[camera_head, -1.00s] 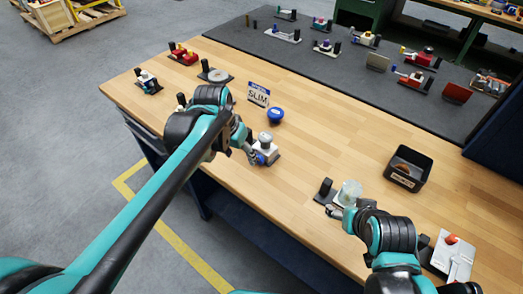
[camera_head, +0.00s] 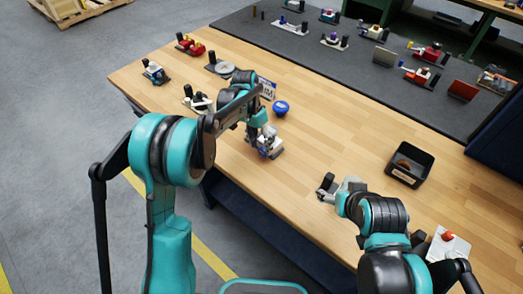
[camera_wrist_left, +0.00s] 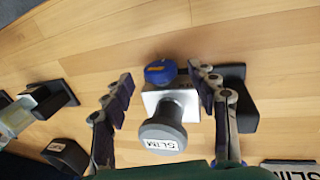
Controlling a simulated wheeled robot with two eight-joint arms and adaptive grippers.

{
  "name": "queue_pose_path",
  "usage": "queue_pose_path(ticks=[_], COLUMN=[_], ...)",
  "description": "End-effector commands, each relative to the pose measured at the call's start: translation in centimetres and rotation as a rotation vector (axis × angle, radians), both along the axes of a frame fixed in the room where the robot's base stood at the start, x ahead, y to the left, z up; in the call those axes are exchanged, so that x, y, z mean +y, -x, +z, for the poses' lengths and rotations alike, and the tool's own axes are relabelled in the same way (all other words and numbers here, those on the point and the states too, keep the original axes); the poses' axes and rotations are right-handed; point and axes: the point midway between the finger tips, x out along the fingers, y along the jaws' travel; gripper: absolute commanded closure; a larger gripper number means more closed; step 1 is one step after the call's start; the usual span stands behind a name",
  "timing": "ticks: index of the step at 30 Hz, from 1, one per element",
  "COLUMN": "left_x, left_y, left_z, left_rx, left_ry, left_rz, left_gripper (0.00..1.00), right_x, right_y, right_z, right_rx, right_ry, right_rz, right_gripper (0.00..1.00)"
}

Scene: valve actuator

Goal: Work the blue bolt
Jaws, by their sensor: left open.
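The valve actuator (camera_head: 269,146) stands on the wooden table, with a white block and a grey knob labelled SLIM (camera_wrist_left: 163,135). The blue bolt (camera_wrist_left: 160,72) sits at the block's upper side in the left wrist view. My left gripper (camera_wrist_left: 160,88) is open over the valve. One finger is on each side of the block and bolt, the right one closer, with no clear grip. In the head view, my left gripper (camera_head: 258,128) partly hides the valve. My right gripper (camera_head: 333,188) is low over the table, right of the valve; its jaws are unclear.
A round blue part (camera_head: 281,108) and a sign (camera_head: 267,88) stand behind the valve. A black bin (camera_head: 410,165) is at the right. Several other fixtures stand at the table's left end and on the dark mat (camera_head: 365,82).

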Motion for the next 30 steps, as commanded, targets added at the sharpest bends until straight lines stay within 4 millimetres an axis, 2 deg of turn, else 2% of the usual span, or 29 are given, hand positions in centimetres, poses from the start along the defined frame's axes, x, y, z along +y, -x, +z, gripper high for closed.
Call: queue_pose_path(ticks=[1, 6, 14, 15, 18, 21, 30], left_x=[-0.1, -0.4, -0.4, -0.4, -0.4, -0.4, -0.5], left_y=[0.1, 0.3, 0.3, 0.3, 0.3, 0.3, 0.4], left_z=[-0.9, -2.1, -2.2, -2.2, -2.2, -2.2, -2.2], left_rx=[0.0, 0.0, -0.001, -0.001, -0.001, -0.001, -0.016], left_ry=[0.0, 0.0, 0.0, 0.0, 0.0, 0.0, -0.022], left_rz=[0.0, 0.001, 0.002, 0.002, 0.002, 0.002, 0.001], left_gripper=[0.41, 0.41, 0.41, 0.44, 0.7, 0.92, 0.92], right_x=[0.0, 0.0, 0.0, 0.0, 0.0, 0.0, 0.0], right_y=[0.0, 0.0, 0.0, 0.0, 0.0, 0.0, 0.0], right_z=[-0.4, -0.7, -0.6, -0.6, -0.6, -0.6, -0.6], right_rx=[0.0, 0.0, 0.0, 0.0, 0.0, 0.0, 0.0], right_ry=[0.0, 0.0, 0.0, 0.0, 0.0, 0.0, 0.0], right_rz=[0.0, 0.0, 0.0, 0.0, 0.0, 0.0, 0.0], right_gripper=[0.29, 0.29, 0.29, 0.29, 0.29, 0.29, 0.29])
